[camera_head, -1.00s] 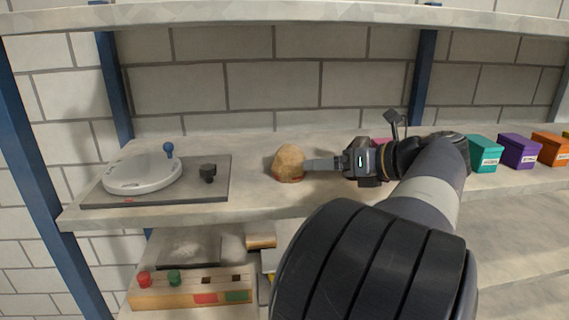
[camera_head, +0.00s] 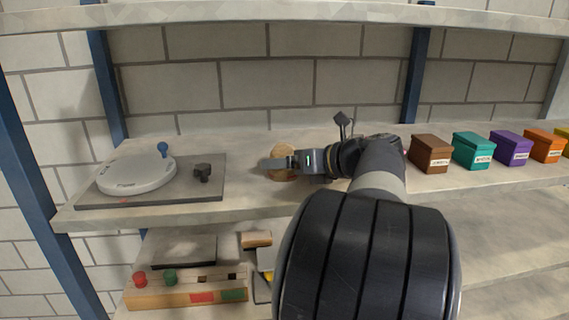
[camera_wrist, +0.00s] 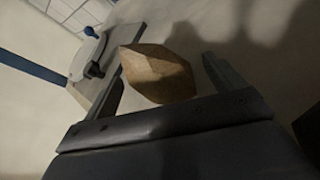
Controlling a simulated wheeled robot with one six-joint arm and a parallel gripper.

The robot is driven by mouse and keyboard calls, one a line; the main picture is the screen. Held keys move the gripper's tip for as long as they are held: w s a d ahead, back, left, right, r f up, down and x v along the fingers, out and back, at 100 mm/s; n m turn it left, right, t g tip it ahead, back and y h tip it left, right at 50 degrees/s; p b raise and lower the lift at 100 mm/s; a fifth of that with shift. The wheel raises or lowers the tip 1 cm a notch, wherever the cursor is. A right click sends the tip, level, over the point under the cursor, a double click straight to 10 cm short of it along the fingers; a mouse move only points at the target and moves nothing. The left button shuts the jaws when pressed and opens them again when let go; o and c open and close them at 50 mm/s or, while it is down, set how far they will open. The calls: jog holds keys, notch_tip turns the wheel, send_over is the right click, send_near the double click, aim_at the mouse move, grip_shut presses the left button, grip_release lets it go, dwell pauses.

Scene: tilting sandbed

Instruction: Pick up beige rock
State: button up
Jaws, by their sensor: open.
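The beige rock (camera_head: 284,152) sits on the middle shelf, right of the grey board, and is partly hidden behind my gripper in the head view. My gripper (camera_head: 272,165) reaches in from the right, with its fingers at the rock. In the wrist view the rock (camera_wrist: 158,74) shows whole and faceted, between and slightly beyond the two fingertips of my gripper (camera_wrist: 163,76). The fingers are spread apart, and I see a gap on the right side. Whether the left finger touches the rock I cannot tell.
Brown (camera_head: 430,153), teal (camera_head: 472,150) and other lidded boxes line the right. An upper shelf (camera_head: 250,13) runs overhead.

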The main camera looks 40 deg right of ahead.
jog(key=shift+c, duration=0.2)
jog(key=c, duration=1.3)
